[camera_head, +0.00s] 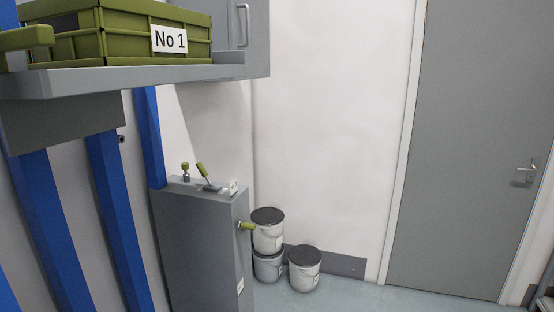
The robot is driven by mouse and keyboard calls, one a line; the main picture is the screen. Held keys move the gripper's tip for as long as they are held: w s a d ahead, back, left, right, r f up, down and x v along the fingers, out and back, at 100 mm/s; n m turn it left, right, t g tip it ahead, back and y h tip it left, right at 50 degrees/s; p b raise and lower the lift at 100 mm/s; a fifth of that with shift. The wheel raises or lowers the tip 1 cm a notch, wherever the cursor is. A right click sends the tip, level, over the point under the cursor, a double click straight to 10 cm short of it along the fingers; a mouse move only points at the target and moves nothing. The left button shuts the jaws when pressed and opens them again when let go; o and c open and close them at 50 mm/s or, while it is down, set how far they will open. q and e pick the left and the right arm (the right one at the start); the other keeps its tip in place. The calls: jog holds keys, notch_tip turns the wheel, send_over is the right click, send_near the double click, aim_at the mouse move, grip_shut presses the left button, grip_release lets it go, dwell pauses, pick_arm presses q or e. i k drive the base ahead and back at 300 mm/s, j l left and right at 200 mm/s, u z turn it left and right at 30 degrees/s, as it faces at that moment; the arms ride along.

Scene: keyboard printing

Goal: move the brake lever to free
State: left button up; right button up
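A grey machine pedestal (196,245) stands at the lower left. On its top is a tilted lever with a green grip (202,170), set in a small grey plate and leaning up to the left. A shorter upright green knob (185,167) stands to its left. Another green handle (246,226) sticks out of the pedestal's right side. I cannot tell for sure which is the brake lever, and the small white labels near the tilted lever are too small to read. Neither of my grippers is in view.
A green crate labelled No 1 (130,38) sits on a grey shelf (130,80) at the upper left, above blue posts (110,215). Several lidded buckets (305,272) stand on the floor right of the pedestal. A grey door (470,150) is at right. Floor before it is clear.

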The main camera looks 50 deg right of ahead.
aim_at(199, 165)
jog(key=i+l, duration=0.15)
jog(key=l, duration=0.25)
jog(key=i+l+z, duration=0.1)
jog(key=l, duration=0.35)
jog(key=i+l, duration=0.2)
jog(key=l, duration=0.2)
jog(key=i+l+z, duration=0.1)
jog(key=l, duration=0.3)
jog(key=i+l, duration=0.25)
jog(key=l, duration=0.15)
jog(key=i+l+z, duration=0.1)
jog(key=l, duration=0.25)
jog(key=i+z, duration=0.1)
jog(key=z, duration=0.95)
